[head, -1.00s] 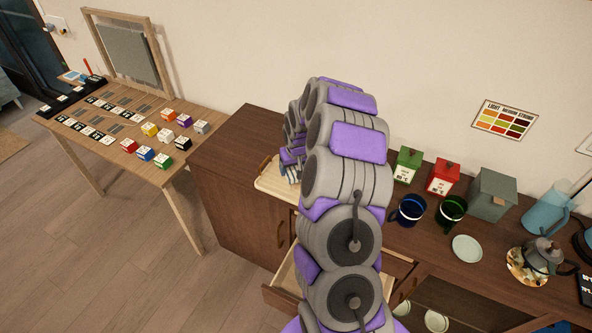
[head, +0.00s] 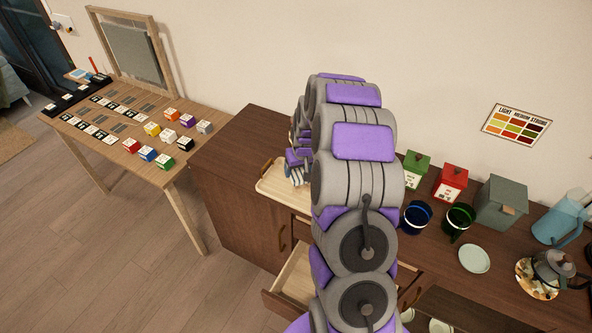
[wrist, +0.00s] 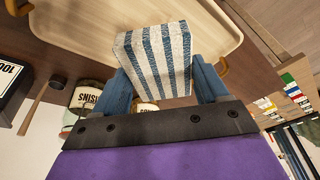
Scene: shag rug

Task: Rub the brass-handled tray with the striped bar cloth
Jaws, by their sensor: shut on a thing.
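The striped bar cloth (wrist: 158,62), blue and white, is a folded block between the two blue fingers of my gripper (wrist: 163,80). My gripper is shut on it. The cream tray (wrist: 222,18) with brass handles lies behind the cloth in the wrist view. In the head view the tray (head: 268,187) sits on the left end of the dark wood cabinet, one brass handle showing at its left. My gripper (head: 297,170) is over the tray there, and my arm hides the tray's right part. I cannot tell whether the cloth touches the tray.
A drawer (head: 288,283) stands open below. A table (head: 130,150) with colored boxes is left.

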